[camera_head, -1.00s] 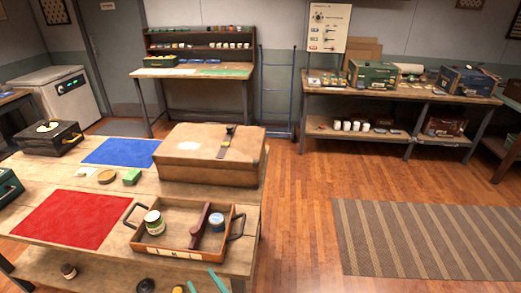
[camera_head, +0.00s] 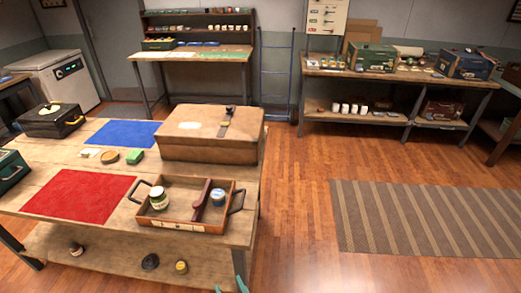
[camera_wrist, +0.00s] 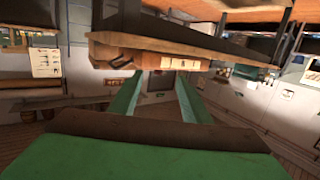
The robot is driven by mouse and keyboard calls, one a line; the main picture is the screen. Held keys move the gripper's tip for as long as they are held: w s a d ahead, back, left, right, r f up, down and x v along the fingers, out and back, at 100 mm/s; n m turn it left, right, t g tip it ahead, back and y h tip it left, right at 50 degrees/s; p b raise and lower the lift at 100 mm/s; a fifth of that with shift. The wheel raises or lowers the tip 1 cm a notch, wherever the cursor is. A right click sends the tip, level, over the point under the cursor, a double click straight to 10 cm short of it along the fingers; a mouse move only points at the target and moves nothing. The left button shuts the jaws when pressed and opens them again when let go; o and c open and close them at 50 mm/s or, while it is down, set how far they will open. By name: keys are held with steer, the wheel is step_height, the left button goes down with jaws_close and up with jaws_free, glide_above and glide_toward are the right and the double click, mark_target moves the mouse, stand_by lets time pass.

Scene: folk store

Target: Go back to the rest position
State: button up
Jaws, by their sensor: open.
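My gripper (camera_head: 231,287) shows only as teal fingertips at the bottom edge of the head view, in front of the worktable's near edge. In the wrist view my gripper (camera_wrist: 158,100) has its two green fingers spread apart with nothing between them. The wooden tray (camera_head: 180,224) lies on the worktable (camera_head: 40,190) near its front right corner. It holds a jar with a green label (camera_head: 159,198), a blue-and-white tin (camera_head: 218,196) and a dark red-brown handle. The tray front also shows in the wrist view (camera_wrist: 150,55), above the fingers.
A brown case (camera_head: 200,145), a red mat (camera_head: 85,195) and a blue mat (camera_head: 125,132) are on the worktable. Small jars and a dark round thing (camera_head: 150,261) sit on its lower shelf. Open wood floor and a striped rug (camera_head: 425,215) lie to the right.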

steer(key=s+d+f+m+h, duration=0.25)
steer(key=s+d+h, duration=0.25)
steer(key=s+d, duration=0.55)
steer(key=s+a+r+m+h, duration=0.1)
steer(key=s+r, duration=0.1)
steer(key=s, duration=0.5)
steer(key=s+a+r+m+h, duration=0.1)
steer(key=s+r+m, duration=0.1)
steer(key=s, duration=0.5)
steer(key=shift+r+t+h, duration=0.3)
steer(key=shift+r, duration=0.4)
steer(key=shift+w, duration=0.1)
steer(key=c, duration=0.3)
